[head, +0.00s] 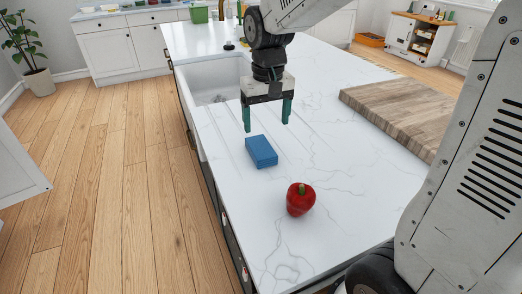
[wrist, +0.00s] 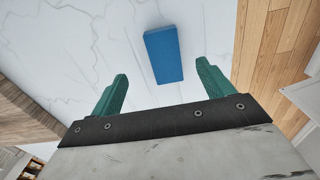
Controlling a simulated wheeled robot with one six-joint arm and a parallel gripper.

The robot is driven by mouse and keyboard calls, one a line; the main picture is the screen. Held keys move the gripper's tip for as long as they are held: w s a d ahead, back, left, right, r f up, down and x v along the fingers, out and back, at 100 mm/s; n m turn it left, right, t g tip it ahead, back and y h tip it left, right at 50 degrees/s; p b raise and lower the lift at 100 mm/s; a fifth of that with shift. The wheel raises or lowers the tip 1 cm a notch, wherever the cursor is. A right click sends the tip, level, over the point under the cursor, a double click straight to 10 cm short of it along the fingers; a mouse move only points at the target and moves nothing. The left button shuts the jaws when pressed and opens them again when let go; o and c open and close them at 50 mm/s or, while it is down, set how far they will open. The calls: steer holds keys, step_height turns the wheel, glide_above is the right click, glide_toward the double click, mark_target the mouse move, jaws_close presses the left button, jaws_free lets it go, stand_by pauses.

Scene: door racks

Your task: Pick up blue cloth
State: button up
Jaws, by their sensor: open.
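A blue rectangular block-like piece (head: 261,152), the only blue thing that fits the cloth, lies flat on the white marbled countertop (head: 240,215). It also shows in the wrist view (wrist: 163,55), at the top centre, beyond my fingertips. My gripper (head: 267,117) hangs above the counter with its two green fingers pointing down. It is open and empty, apart from the blue piece. In the head view the fingers are above and behind the piece. In the wrist view the green fingers (wrist: 164,85) stand wide to either side.
A red pepper (head: 300,199) stands on the counter, nearer the camera and right of the blue piece. A wooden board (head: 400,110) lies at the right. A sink (head: 215,80) is set in the left side. The counter's left edge drops to the wooden floor.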

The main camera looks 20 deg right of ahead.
mark_target(261, 146)
steer(key=w, duration=0.1)
steer(key=w+f, duration=0.2)
steer(key=shift+a+f, duration=0.25)
steer(key=f, duration=0.7)
steer(key=shift+s+f, duration=0.2)
steer(key=c, duration=1.1)
